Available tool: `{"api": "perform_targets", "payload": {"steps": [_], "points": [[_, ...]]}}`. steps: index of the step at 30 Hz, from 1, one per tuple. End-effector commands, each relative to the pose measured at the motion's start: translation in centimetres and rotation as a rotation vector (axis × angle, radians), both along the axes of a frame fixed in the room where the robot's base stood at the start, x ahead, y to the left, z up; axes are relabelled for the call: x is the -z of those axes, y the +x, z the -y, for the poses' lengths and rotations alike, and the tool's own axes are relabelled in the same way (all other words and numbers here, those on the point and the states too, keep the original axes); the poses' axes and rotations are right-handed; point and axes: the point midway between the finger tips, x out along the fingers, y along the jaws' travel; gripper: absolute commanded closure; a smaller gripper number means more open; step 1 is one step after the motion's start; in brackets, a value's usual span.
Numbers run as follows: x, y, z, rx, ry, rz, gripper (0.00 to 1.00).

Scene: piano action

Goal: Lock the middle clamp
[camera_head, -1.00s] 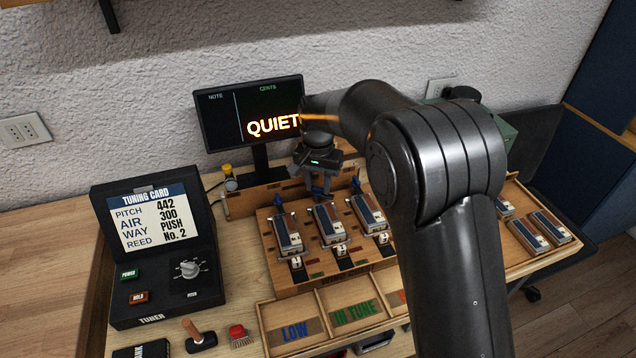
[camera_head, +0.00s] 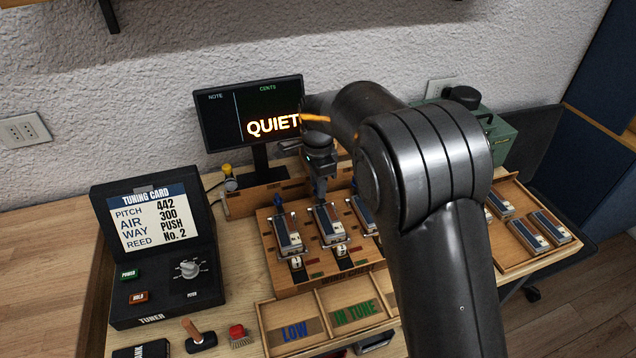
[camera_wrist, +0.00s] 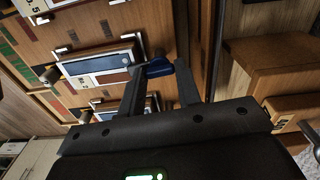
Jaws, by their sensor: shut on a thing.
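A wooden board (camera_head: 290,282) holds three reed blocks side by side, with blue clamp levers at their back ends. My gripper (camera_head: 320,197) reaches down at the back end of the middle reed block (camera_head: 328,222). In the wrist view my gripper (camera_wrist: 158,80) has one finger on each side of a blue clamp lever (camera_wrist: 158,68) and is shut on it. The reed block (camera_wrist: 100,65) lies just left of the lever there. The left clamp lever (camera_head: 278,202) stands upright and free. The right one is partly hidden by my arm.
A monitor reading QUIET (camera_head: 250,112) stands behind the board. A tuner box (camera_head: 165,285) stands to the left. Trays marked LOW (camera_head: 292,312) and IN TUNE lie in front. More reed blocks lie in a tray (camera_head: 512,255) at right.

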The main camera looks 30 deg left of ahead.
Motion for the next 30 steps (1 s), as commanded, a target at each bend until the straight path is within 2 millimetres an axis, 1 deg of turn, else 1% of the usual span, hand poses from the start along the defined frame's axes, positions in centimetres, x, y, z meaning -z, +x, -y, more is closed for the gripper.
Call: {"api": "perform_targets", "payload": {"steps": [9, 23, 24, 30], "points": [[0.04, -0.09, -0.09, 0.096, 0.001, -0.002, 0.92], [0.04, -0.09, -0.08, 0.109, 0.001, -0.002, 0.92], [0.04, -0.08, -0.08, 0.109, 0.001, -0.002, 0.68], [0.03, -0.05, -0.05, 0.108, 0.001, -0.001, 0.52]]}}
